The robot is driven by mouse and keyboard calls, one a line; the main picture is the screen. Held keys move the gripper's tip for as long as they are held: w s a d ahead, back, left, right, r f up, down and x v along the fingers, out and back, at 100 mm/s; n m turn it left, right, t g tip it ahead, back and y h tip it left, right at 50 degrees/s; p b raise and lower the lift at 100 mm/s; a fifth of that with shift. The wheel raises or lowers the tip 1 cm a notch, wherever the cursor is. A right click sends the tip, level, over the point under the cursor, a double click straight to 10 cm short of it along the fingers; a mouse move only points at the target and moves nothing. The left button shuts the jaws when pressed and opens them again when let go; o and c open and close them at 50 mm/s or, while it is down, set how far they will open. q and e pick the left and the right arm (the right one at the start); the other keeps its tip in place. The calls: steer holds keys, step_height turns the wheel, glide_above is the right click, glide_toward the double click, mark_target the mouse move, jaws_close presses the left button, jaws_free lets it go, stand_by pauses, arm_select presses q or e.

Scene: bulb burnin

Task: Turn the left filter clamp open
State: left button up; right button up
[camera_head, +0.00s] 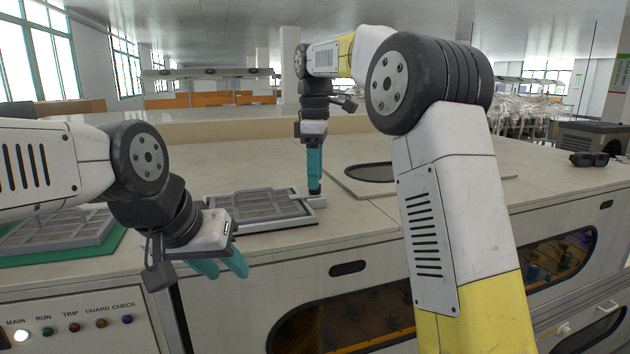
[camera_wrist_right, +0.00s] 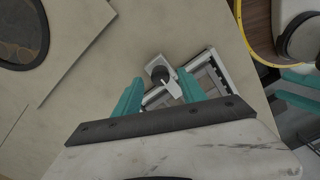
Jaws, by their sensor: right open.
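My right gripper (camera_head: 315,188) points straight down at the right end of a grey filter frame (camera_head: 300,221) on the counter. Its teal fingers stand apart. In the right wrist view a small clamp with a dark knob and a pale lever (camera_wrist_right: 171,88) shows between and beyond the fingers, at the frame's corner. I cannot tell whether the fingers touch it, nor whether it is the left clamp. My left gripper (camera_head: 222,268) hangs in front of the counter's front edge, its teal fingers apart and empty. It hides part of the counter near the frame's left end.
Another grey filter frame (camera_head: 50,233) lies on a green mat (camera_head: 108,246) at the left. A panel with lamps (camera_head: 75,330) is below the counter edge. A plate with a dark round opening (camera_head: 370,172) lies to the right. The counter's right side is mostly clear.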

steer(key=shift+f, duration=0.9)
jaws_close()
